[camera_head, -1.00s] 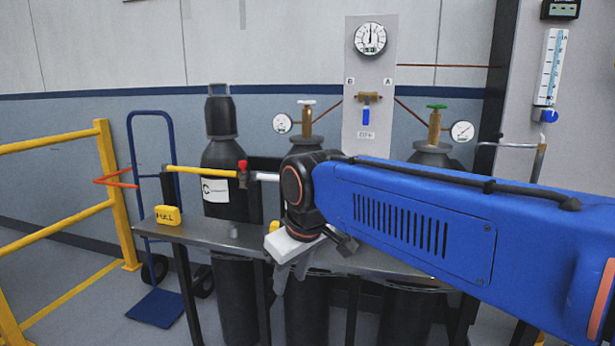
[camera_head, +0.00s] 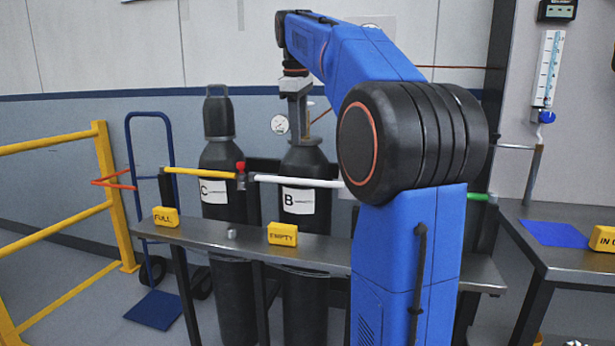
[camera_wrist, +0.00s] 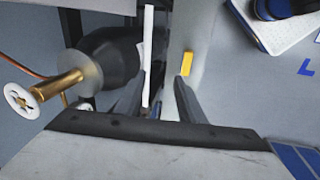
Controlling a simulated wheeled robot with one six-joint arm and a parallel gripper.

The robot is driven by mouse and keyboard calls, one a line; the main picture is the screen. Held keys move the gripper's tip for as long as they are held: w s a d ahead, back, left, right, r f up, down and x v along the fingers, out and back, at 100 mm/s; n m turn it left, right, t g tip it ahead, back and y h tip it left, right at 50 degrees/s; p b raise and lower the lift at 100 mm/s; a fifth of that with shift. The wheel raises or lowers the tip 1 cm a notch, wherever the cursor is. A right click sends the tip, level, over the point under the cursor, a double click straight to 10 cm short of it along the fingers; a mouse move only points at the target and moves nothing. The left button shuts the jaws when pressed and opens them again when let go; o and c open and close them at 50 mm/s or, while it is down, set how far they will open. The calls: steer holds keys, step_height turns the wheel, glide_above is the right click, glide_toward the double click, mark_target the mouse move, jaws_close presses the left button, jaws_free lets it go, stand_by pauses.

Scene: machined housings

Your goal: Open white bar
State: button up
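The white bar (camera_head: 295,181) runs level across the front of black cylinder B (camera_head: 305,215), from a dark post with a red knob (camera_head: 240,168) to behind my arm. My gripper (camera_head: 302,138) is above the bar, in front of the cylinder's neck, pointing down. In the wrist view the white bar (camera_wrist: 148,55) appears upright between the two spread fingers (camera_wrist: 162,90), nearer the left one. The gripper is open and holds nothing. The bar's right end is hidden by my arm in the head view.
A yellow bar (camera_head: 200,172) crosses cylinder C (camera_head: 214,155). The grey shelf (camera_head: 340,250) carries yellow FULL (camera_head: 166,216) and EMPTY (camera_head: 282,234) blocks. In the wrist view, B's brass valve (camera_wrist: 60,85) with white handwheel (camera_wrist: 20,101) is left of the fingers. A yellow railing (camera_head: 105,190) stands left.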

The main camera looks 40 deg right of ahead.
steer(key=w+d+r, duration=0.2)
steer(key=d, duration=0.1)
glide_toward(307, 180)
steer(key=shift+n, duration=0.3)
steer(key=f, duration=0.2)
steer(key=w+d+f, duration=0.1)
steer(key=f, duration=0.5)
steer(key=shift+w+d+f, duration=0.1)
steer(key=shift+w+d, duration=0.05)
steer(key=shift+d, duration=0.1)
jaws_close()
